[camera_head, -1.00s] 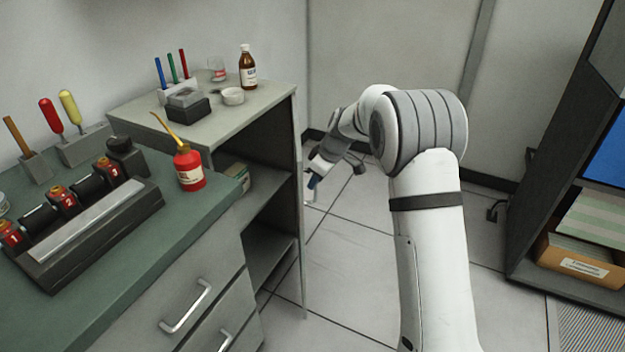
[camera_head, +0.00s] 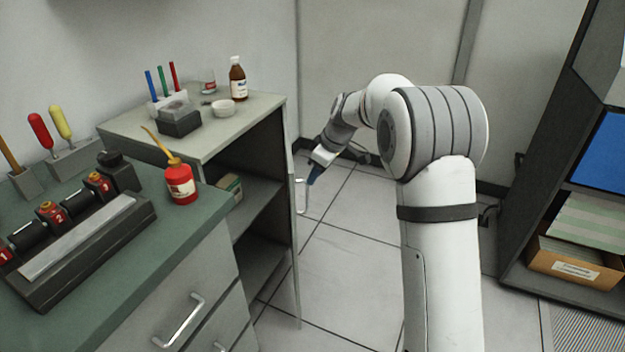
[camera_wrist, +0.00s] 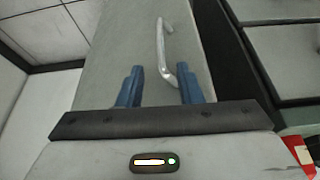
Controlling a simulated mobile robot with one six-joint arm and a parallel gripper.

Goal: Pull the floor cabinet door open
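The floor cabinet (camera_head: 262,112) stands open at left centre, its dark inside and shelves showing. Its door (camera_head: 293,250) is seen nearly edge-on at the cabinet's right side, swung out. The silver bar handle (camera_head: 303,197) is on the door's right-hand face; in the wrist view the handle (camera_wrist: 161,45) runs lengthwise on the pale door panel (camera_wrist: 118,45). My gripper (camera_head: 314,174) is just right of the handle, pointing down toward it. In the wrist view my gripper (camera_wrist: 159,72) has its blue fingers apart, the handle's near end showing between them. I cannot tell whether they touch.
A green-topped bench (camera_head: 130,250) with a red oil can (camera_head: 180,184) and drawers stands at front left. A bottle (camera_head: 237,80) and small items stand on the cabinet top. A dark shelf unit (camera_head: 540,180) is at right. The tiled floor between is open.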

